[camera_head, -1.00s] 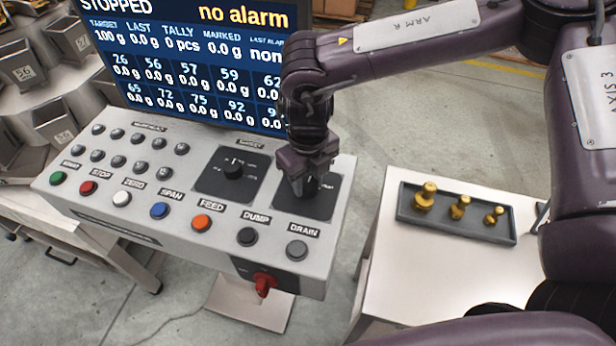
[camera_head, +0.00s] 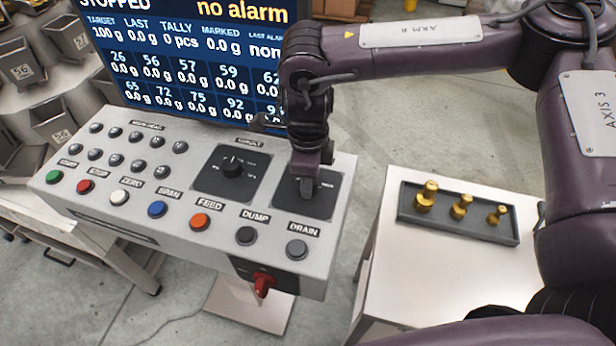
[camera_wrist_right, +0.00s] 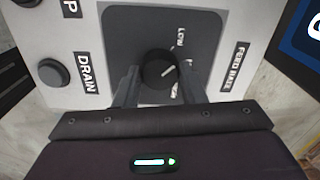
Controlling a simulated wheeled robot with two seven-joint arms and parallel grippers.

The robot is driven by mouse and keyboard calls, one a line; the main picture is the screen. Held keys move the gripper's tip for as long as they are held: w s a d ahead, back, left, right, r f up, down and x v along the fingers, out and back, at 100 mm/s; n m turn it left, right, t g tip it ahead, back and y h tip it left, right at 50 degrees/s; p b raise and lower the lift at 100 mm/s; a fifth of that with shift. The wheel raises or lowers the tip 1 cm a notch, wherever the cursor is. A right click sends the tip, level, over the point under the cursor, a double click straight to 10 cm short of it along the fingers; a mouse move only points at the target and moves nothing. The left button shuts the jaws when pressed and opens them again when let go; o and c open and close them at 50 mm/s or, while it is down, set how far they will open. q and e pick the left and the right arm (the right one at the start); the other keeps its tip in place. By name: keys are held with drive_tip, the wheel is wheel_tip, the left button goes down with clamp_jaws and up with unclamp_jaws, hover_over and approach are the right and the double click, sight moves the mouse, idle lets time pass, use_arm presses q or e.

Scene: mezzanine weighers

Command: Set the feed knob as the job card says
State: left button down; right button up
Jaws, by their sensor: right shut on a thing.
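The feed knob (camera_wrist_right: 158,68) is a round black knob with a white pointer line, on a dark plate (camera_wrist_right: 120,30) labelled FEED RATE in the right wrist view. LOW is printed near it; other marks are partly hidden. My right gripper (camera_wrist_right: 158,88) is shut on the knob, one finger on each side. In the head view my right gripper (camera_head: 306,188) points down onto the right-hand dial plate (camera_head: 325,205) and hides most of that knob. The job card is not in these views. My left gripper is not in view.
The console (camera_head: 180,240) also has a TARGET knob (camera_head: 232,167), several buttons and a red switch (camera_head: 263,284). The screen (camera_head: 190,60) reads STOPPED and no alarm. A tray (camera_head: 450,228) with brass weights stands on a white table (camera_head: 430,280) at right.

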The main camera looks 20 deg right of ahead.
drive_tip(key=shift+w+r+n, duration=0.1)
drive_tip(key=shift+n, duration=1.2)
drive_tip(key=shift+b, duration=0.3)
drive_tip(key=o, duration=1)
drive_tip(key=shift+r, duration=0.35)
wheel_tip(320, 180, up, 7)
drive_tip(key=shift+r+b, duration=0.1)
drive_tip(key=shift+b, duration=0.2)
